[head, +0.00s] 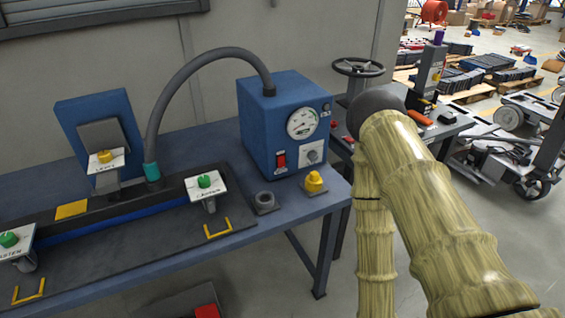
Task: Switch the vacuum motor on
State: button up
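The vacuum unit is a blue box (257,118) at the back right of the blue bench. Its front carries a round white gauge (303,123), a red rocker switch (280,161) in a dark frame and a knob on a pale plate (312,153). I cannot tell the switch's position at this size. A grey hose (188,65) arches from the box's top to a teal fitting (152,172) on the left. My wood-textured arm fills the right side, right of the box. My gripper cannot be made out in this view.
A long dark fixture (120,225) with labelled green and yellow knobs lies along the bench. A yellow knob (314,181) and grey ring (264,202) stand before the box. A handwheel (358,67) and a side table with tools (440,125) are to the right.

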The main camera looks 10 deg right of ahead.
grip_shut()
dwell(1.2)
